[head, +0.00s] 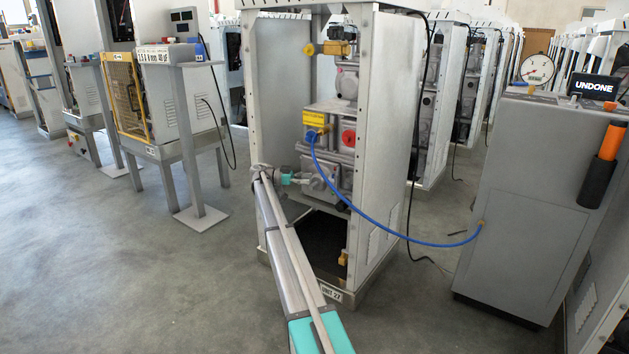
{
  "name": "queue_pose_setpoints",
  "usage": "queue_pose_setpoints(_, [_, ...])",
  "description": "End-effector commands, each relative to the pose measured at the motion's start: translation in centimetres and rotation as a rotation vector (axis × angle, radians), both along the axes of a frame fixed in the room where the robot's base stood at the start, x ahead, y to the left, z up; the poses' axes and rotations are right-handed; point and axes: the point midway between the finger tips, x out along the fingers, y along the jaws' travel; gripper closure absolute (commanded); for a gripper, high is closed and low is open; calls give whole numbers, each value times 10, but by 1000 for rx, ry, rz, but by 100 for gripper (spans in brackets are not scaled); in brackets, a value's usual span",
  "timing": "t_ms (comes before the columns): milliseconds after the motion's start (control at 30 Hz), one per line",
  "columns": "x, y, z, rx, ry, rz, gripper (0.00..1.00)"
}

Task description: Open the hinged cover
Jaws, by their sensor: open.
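An open metal dispenser frame (385,130) stands in the middle of the head view. Inside it are stacked grey housings, and I cannot tell for sure which part is the hinged cover. A yellow block (316,118) sits at mid-height with a blue hose on it. A grey housing with a red round part (348,137) is beside it. A lower grey housing (330,182) sits below. My gripper (305,179) is open, small in view, at the left front of this lower housing. Whether it touches the housing cannot be told.
The blue hose (400,238) hangs from the yellow block to a grey cabinet (525,200) on the right. A black cable (427,95) runs down the frame's right side. A yellow-fenced machine (122,95) and a post stand at left. The floor at front left is clear.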

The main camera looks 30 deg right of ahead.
Motion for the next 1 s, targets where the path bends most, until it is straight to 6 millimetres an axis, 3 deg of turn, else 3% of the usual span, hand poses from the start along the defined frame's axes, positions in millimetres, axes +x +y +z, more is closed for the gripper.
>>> queue_pose_setpoints(467, [8, 8, 0, 0, 0, 3, 33])
queue_pose_setpoints(833, [-8, 13, -9, 136, 24, 68, 100])
queue_pose_setpoints(1000, [-18, 15, -31, 322, 49, 183, 100])
